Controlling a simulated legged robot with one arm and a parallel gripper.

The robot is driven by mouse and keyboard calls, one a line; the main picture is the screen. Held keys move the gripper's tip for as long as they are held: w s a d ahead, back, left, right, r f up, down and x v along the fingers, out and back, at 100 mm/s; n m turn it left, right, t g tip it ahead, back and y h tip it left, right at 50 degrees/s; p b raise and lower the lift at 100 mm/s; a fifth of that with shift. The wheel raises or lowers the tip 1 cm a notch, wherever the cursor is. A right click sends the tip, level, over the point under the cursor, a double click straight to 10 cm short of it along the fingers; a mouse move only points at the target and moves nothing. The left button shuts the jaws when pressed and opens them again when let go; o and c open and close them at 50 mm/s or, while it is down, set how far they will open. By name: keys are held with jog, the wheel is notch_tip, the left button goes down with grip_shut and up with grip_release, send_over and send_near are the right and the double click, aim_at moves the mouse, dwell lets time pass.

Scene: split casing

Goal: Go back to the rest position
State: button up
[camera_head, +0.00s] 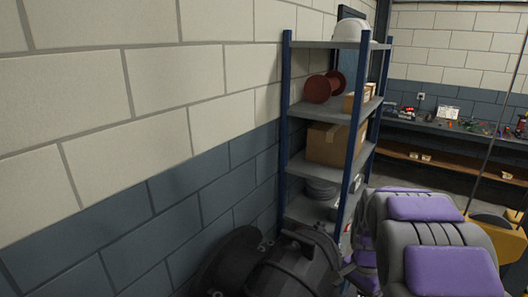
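My gripper is not in view. Grey segments with purple pads, which look like parts of my own arm, fill the lower right and hide what is behind them. Dark casing parts show at the bottom edge of the head view: a rounded one (300,268) in the middle and a ringed one (228,262) to its left, close to the wall. Both are cut off by the picture's bottom edge.
A blue-post shelf (287,110) holds a white helmet (351,30), a red spool (320,88) and cardboard boxes (330,143). A block wall (150,120) runs along the left. A workbench (450,130) stands at the back right. A yellow object (500,228) is at the right.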

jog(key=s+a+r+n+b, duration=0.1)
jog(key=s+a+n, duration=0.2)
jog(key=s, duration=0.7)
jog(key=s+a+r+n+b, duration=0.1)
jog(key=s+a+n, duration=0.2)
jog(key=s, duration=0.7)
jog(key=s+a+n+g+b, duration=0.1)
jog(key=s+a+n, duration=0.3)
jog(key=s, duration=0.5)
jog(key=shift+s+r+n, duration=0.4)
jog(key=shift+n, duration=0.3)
